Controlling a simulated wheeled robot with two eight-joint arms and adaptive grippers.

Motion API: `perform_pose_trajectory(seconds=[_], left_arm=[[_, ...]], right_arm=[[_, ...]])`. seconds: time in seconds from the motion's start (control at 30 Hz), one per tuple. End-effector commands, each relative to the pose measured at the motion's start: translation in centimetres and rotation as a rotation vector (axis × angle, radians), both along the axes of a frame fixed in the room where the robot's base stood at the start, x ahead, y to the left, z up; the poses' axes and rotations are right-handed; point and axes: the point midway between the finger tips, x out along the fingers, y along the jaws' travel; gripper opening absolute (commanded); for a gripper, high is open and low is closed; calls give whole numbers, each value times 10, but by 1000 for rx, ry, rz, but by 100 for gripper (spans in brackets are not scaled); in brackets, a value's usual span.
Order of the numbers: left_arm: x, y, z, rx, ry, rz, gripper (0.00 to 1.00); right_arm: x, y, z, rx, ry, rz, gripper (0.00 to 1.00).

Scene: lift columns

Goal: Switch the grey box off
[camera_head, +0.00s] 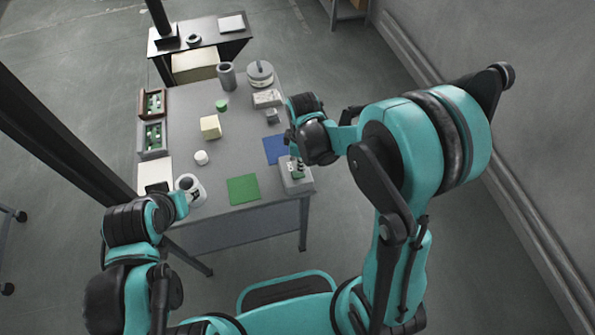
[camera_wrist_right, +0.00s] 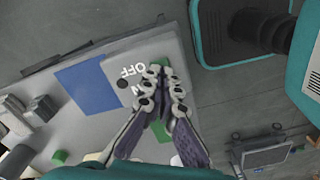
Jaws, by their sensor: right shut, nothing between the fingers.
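The grey box (camera_head: 299,184) stands at the near right corner of the table. In the right wrist view its light grey top (camera_wrist_right: 115,72) carries an upside-down white OFF marking, with part of another marking below. A green part (camera_wrist_right: 163,61) shows on the box just beyond my fingertips; the switch position is hard to tell. My right gripper (camera_head: 295,163) is over the box; in the wrist view its fingers (camera_wrist_right: 162,78) are together and empty, close to the green part. Whether they touch is unclear.
A blue mat (camera_head: 275,150) and green mat (camera_head: 243,189) lie beside the box. Grey containers (camera_head: 227,76) stand at the back.

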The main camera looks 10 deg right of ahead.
Motion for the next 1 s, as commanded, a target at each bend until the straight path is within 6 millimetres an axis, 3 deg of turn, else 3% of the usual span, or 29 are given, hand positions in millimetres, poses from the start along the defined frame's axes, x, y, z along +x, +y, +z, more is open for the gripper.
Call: perform_pose_trajectory(seconds=[0.57,1.0], left_arm=[[0,0,38,0,0,0,40],[0,0,38,0,0,0,40]], right_arm=[[0,0,51,0,0,0,0],[0,0,52,0,0,0,0]])
